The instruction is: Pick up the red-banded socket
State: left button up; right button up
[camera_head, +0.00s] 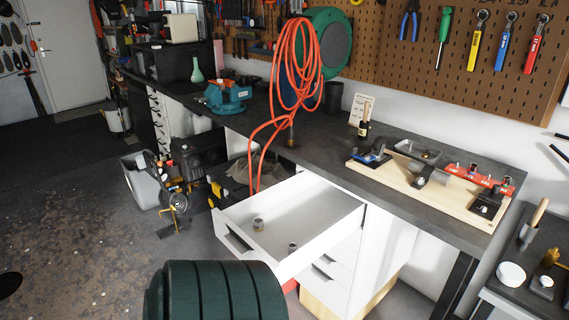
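Two small metallic sockets stand in the open white drawer (318,200). One socket (258,225) is near the drawer's front left, and a smaller, darker socket (292,247) is near its right side. I cannot make out a red band on either at this size. A red rack (478,176) with small metal pieces lies on the wooden board on the bench; the pieces are too small to tell apart. Neither of my grippers is in view.
A wooden board (455,206) with tools lies on the dark workbench (335,150). An orange hose (292,60) hangs down beside the drawer. A blue vise (228,95) stands farther left. A dark green ribbed rounded shape (215,292) fills the bottom; I cannot tell what it is.

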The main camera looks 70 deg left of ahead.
aim_at(293, 247)
jog(key=u, duration=2.2)
